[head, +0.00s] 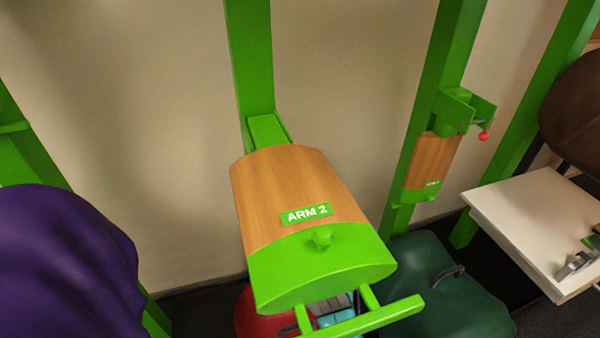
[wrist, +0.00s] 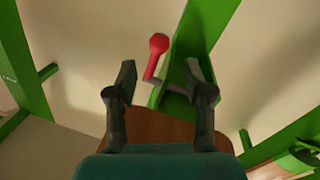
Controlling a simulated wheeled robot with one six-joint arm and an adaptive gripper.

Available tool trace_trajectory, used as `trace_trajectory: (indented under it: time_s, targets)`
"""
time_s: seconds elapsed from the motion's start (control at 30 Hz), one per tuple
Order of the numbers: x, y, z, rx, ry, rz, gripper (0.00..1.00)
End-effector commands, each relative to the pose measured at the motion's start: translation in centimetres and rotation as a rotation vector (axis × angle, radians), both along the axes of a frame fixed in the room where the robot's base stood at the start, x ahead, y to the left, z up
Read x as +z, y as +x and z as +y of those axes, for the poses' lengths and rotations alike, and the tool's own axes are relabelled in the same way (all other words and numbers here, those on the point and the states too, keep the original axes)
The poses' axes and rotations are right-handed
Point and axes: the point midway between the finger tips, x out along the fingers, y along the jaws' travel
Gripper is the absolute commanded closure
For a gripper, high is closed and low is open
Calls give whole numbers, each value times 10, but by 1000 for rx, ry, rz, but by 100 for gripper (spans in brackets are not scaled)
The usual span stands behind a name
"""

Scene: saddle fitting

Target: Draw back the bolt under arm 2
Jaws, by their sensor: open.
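Arm 2 (head: 287,190) stands out from its green post in the head view, with a wooden top, a green front end and an "ARM 2" label. Its underside is hidden there. The wrist view shows a red-knobbed bolt handle (wrist: 158,45) beside a green bracket (wrist: 185,55), with a brown wooden surface (wrist: 150,127) nearer the gripper. I cannot tell from the pictures alone which arm this bolt belongs to. My gripper (wrist: 160,85) is open, its dark fingers on either side of the handle's line. The knob appears beyond the fingertips; contact is not clear. I do not make out my gripper in the head view.
A folded-down arm (head: 431,165) with a red knob (head: 484,135) hangs on the right post. A purple cover (head: 65,265) is at left, a dark green saddle-like thing (head: 450,295) below right. A white table (head: 535,220) stands at far right. Green posts flank the wall.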

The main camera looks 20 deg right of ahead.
Motion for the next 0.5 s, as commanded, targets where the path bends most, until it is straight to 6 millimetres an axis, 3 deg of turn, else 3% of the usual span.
trace_trajectory:
  time_s: [0.3,0.5]
  targets:
    - [0,54,-9,0,0,-1,48]
    - [0,71,-12,0,0,0,48]
